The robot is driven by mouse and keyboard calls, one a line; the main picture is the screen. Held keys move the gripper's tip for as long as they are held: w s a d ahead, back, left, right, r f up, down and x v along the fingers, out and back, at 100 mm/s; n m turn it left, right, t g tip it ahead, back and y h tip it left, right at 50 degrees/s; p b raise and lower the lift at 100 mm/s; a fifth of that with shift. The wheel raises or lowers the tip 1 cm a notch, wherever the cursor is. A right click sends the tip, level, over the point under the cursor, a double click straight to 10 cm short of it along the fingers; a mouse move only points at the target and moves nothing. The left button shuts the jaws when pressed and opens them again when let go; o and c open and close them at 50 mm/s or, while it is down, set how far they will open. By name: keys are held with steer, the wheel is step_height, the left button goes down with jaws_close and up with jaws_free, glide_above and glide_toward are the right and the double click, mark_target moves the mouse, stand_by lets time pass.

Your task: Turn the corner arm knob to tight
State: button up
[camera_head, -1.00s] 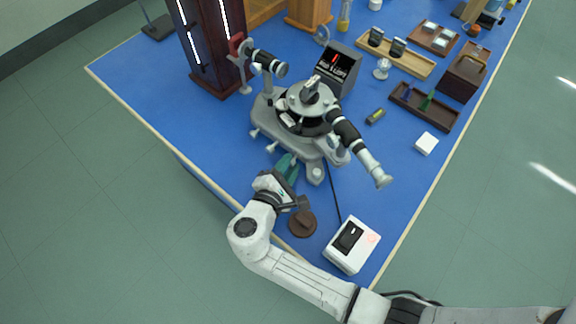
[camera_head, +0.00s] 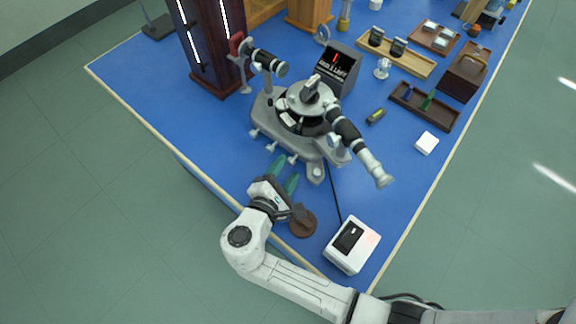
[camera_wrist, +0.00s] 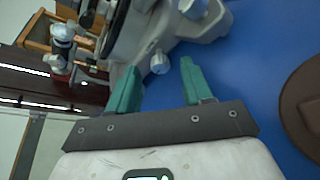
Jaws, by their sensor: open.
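The grey spectrometer (camera_head: 275,118) stands on the blue bench, with several small pale knobs along its near edge. One knob (camera_wrist: 159,64) shows in the wrist view ahead of my fingertips, roughly in line with the gap between them. A larger pale knob (camera_wrist: 192,8) is farther up and right there. I cannot tell for certain which is the corner arm knob. My gripper (camera_head: 284,170) has green fingers spread apart, just short of the spectrometer's near edge. In the wrist view my gripper (camera_wrist: 163,78) is open with nothing between its fingers.
A brown round disc (camera_head: 302,222) lies right beside my gripper, and a white box (camera_head: 351,246) stands farther right. A dark cable runs between the spectrometer and the box. A dark wooden cabinet (camera_head: 207,50) stands behind.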

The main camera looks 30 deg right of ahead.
steer(key=b+v, duration=0.1)
steer(key=v, duration=0.7)
steer(key=shift+s+a, duration=0.2)
